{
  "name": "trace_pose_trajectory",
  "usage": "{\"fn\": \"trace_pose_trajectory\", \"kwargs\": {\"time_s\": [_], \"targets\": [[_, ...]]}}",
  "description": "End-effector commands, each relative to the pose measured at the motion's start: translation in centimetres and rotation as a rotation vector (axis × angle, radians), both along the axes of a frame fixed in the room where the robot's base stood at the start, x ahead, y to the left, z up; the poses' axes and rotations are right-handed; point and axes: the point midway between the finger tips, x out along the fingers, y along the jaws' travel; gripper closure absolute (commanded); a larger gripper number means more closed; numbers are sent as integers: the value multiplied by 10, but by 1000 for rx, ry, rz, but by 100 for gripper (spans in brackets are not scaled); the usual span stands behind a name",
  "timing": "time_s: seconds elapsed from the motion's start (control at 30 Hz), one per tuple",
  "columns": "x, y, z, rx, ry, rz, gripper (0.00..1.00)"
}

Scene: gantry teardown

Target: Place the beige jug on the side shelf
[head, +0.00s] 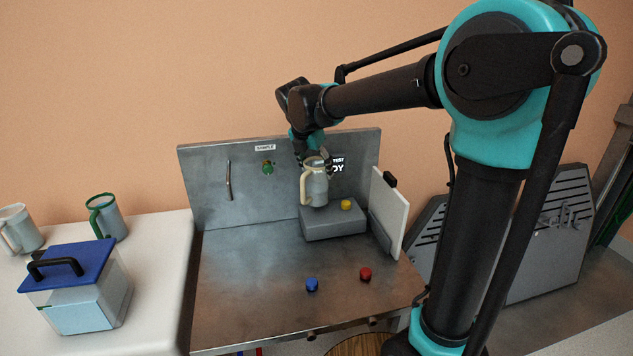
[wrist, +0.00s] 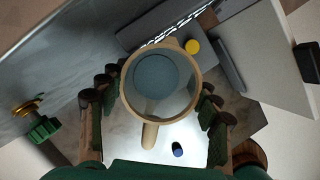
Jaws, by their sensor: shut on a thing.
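The beige jug (head: 317,188), a grey body with beige rim and handle, is upright at the metal bench's back. It also shows in the wrist view (wrist: 150,136), seen from above with its handle toward the bottom. My gripper (head: 313,161) is shut on it, with fingers on both sides of the body in the wrist view (wrist: 157,110). The jug overlaps a grey block in the head view; I cannot tell whether its base touches it. A white side surface (head: 160,270), probably the side shelf, stands left of the bench.
The white surface carries a white-handled jug (head: 19,229), a green-handled jug (head: 106,217) and a blue-lidded box (head: 85,300). The bench has a grey block (head: 335,225), yellow knob (head: 346,204), blue knob (head: 312,284), red knob (head: 366,274) and upright white panel (head: 390,212).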

Motion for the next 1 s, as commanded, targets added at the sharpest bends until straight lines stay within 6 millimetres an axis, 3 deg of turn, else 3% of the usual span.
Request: {"fn": "trace_pose_trajectory", "kwargs": {"time_s": [0.4,0.8,0.83,1.0], "targets": [[0,0,-42,0,0,0,97],[0,0,-47,0,0,0,97],[0,0,-47,0,0,0,36],[0,0,-47,0,0,0,16]]}}
